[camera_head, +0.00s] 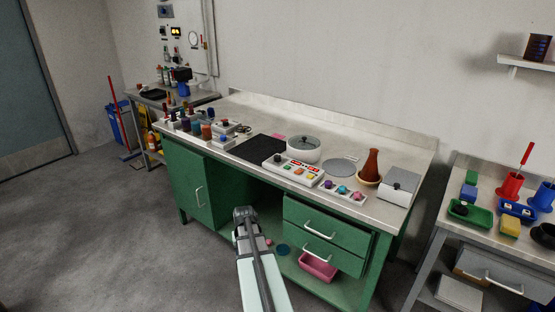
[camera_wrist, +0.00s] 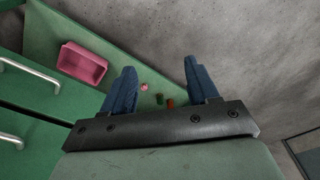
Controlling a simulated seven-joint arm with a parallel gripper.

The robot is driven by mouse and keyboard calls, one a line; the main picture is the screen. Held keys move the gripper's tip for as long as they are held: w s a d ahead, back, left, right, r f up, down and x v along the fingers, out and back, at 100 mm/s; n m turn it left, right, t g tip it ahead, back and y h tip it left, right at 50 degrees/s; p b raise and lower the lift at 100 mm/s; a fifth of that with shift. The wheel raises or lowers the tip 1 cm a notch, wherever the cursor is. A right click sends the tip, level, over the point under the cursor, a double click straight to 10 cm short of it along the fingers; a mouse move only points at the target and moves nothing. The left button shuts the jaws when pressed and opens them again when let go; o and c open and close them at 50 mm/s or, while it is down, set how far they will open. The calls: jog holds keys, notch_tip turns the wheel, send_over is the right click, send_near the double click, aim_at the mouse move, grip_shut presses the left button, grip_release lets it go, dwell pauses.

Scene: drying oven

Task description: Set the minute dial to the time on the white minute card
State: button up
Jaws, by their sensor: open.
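I cannot make out a minute dial or a white minute card for certain; any markings are too small to read. On the green bench's pale top stands a white panel (camera_head: 293,170) with several coloured buttons. A round white vessel with a glassy lid (camera_head: 304,149) stands behind it. A white box with a dark knob (camera_head: 400,186) is at the bench's right end. Smaller white boxes with knobs (camera_head: 224,142) stand at the left. My gripper (camera_head: 243,213) is in front of the bench, below its top and apart from these things. In the wrist view its blue fingers (camera_wrist: 160,64) are spread and empty.
The green bench (camera_head: 185,173) has a handled door and drawers (camera_head: 324,221). A pink bin (camera_head: 318,267) sits on its low shelf and shows in the wrist view (camera_wrist: 82,64). A black mat (camera_head: 260,149) lies on top.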

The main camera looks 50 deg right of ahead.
jog(key=w+d+r+m+t+h, duration=0.1)
jog(key=w+d+r, duration=0.1)
jog(key=d+r, duration=0.95)
jog(key=m+t+h, duration=0.1)
jog(key=t+h, duration=0.1)
send_near(277, 156)
jog(key=s+a+r, duration=0.2)
jog(key=s+a, duration=0.1)
jog(key=shift+w+d+r+n, duration=0.5)
jog(key=shift+w+d+r, duration=0.6)
jog(key=shift+r, duration=0.35)
jog(key=shift+g+y, duration=0.3)
jog(key=shift+g, duration=0.1)
jog(key=x, duration=1.3)
jog(key=shift+d+f, duration=0.1)
jog(key=shift+f, duration=0.15)
jog(key=shift+c, duration=0.4)
jog(key=c, duration=0.9)
jog(key=shift+c, duration=0.2)
